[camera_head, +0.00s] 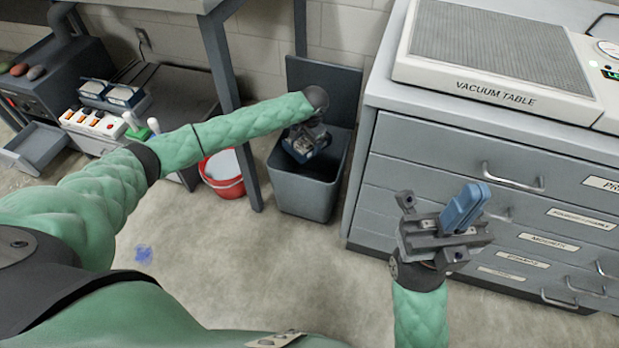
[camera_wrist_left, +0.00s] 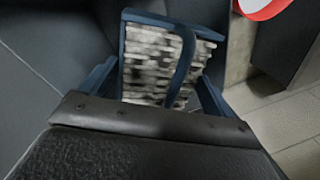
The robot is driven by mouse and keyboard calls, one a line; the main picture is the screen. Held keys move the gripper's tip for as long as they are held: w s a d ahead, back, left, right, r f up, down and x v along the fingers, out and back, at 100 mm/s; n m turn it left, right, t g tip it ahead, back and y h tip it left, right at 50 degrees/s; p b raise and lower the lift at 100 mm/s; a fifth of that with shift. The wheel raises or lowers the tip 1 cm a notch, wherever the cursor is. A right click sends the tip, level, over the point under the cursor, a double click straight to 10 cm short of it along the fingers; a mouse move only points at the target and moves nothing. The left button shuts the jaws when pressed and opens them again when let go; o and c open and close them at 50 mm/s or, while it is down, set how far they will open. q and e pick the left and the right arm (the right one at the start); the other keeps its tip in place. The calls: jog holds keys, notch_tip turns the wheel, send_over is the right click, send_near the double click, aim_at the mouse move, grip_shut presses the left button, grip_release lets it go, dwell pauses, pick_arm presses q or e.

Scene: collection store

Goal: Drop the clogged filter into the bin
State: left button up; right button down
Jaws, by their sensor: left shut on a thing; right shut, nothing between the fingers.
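The grey bin (camera_head: 302,195) stands on the floor beside the drawer cabinet, its lid (camera_head: 335,85) raised behind it. My left gripper (camera_head: 306,146) is over the bin's mouth, pointing down. It is shut on the clogged filter, a blue-framed piece with mottled grey and white pleats, clear in the left wrist view (camera_wrist_left: 150,62). In the head view the gripper and wrist mostly hide the filter. My right gripper (camera_head: 464,207) is shut and empty in front of the cabinet drawers.
A red bucket (camera_head: 224,186) stands left of the bin, close to a bench leg (camera_head: 232,110). The drawer cabinet (camera_head: 440,150) with the vacuum table (camera_head: 490,85) is close on the right. Equipment (camera_head: 100,122) sits at far left.

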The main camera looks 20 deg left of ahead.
pick_arm(q)
jog(key=shift+f, duration=0.1)
jog(key=o, duration=0.8)
jog(key=shift+o, duration=0.2)
jog(key=shift+s+d+r+p, duration=0.2)
jog(key=shift+r+p, duration=0.15)
jog(key=shift+r, duration=0.95)
jog(key=shift+s+d+r+p, duration=0.1)
jog(key=shift+d+r+p, duration=0.2)
jog(key=shift+r, duration=0.95)
jog(key=shift+s+d+r+p, duration=0.15)
jog(key=shift+r+p, duration=0.2)
jog(key=shift+r, duration=0.95)
jog(key=shift+f, duration=0.1)
